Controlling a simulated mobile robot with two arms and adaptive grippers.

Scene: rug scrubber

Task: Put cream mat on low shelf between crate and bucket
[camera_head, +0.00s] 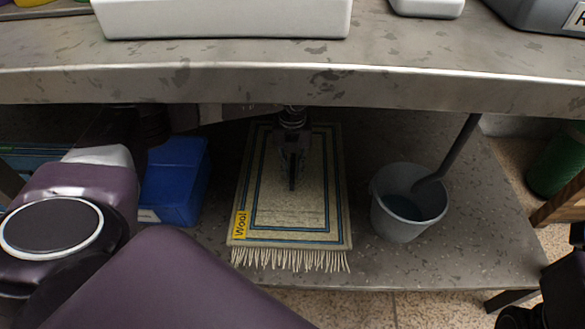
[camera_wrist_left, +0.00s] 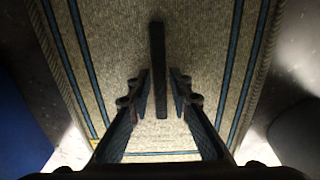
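The cream mat (camera_head: 300,215) with blue border lines, a fringe and a yellow "Wool" label lies flat on the low shelf (camera_head: 400,265). It lies between the blue crate (camera_head: 174,182) on its left and the grey bucket (camera_head: 405,225) on its right, apart from the bucket. My left gripper (camera_head: 291,165) is over the mat. In the left wrist view, its fingers (camera_wrist_left: 162,95) stand apart on both sides of a dark upright bar (camera_wrist_left: 158,65) over the mat, with a visible gap. Dark parts at the lower right edge seem to be my right gripper (camera_head: 545,300); its fingers are unclear.
The steel upper shelf (camera_head: 300,88) overhangs the low shelf and carries a white container (camera_head: 225,18). A grey handle (camera_head: 450,155) rises from the bucket. A green container (camera_head: 556,163) stands at the right. Bare shelf shows between mat and bucket.

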